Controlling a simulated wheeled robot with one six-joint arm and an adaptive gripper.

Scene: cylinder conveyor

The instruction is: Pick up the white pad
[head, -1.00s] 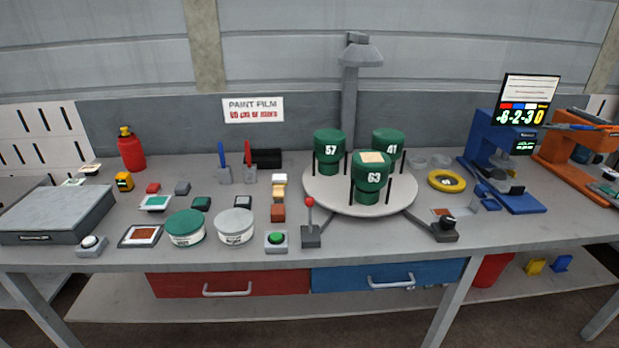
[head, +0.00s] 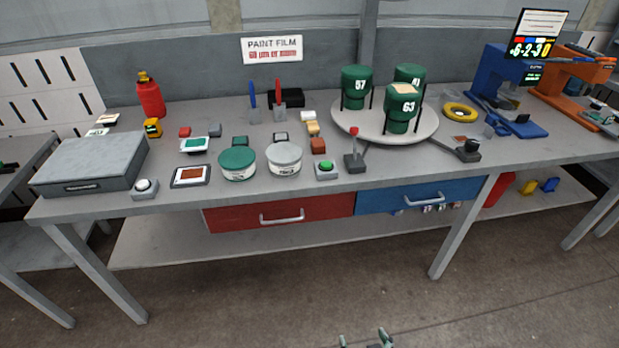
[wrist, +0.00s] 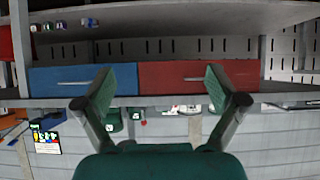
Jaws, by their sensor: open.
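A small white block (head: 308,114) stands at the back of a short row on the bench, behind a tan block (head: 313,128) and a brown block (head: 318,145). A small dark-edged pad with a pale top (head: 280,136) lies to its left; I cannot tell which is the white pad. My gripper (head: 366,340) shows only as fingertips at the bottom edge of the head view, low in front of the bench and far from both. In the wrist view my gripper (wrist: 160,82) is open and empty, facing the drawers, with the picture upside down.
The bench (head: 400,165) also holds a green-lidded tub (head: 237,160), a grey-lidded tub (head: 284,156), a red-knobbed lever (head: 354,150) and a turntable (head: 428,130) with green canisters. A red drawer (head: 320,208) and a blue drawer (head: 385,200) hang below. The floor in front is clear.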

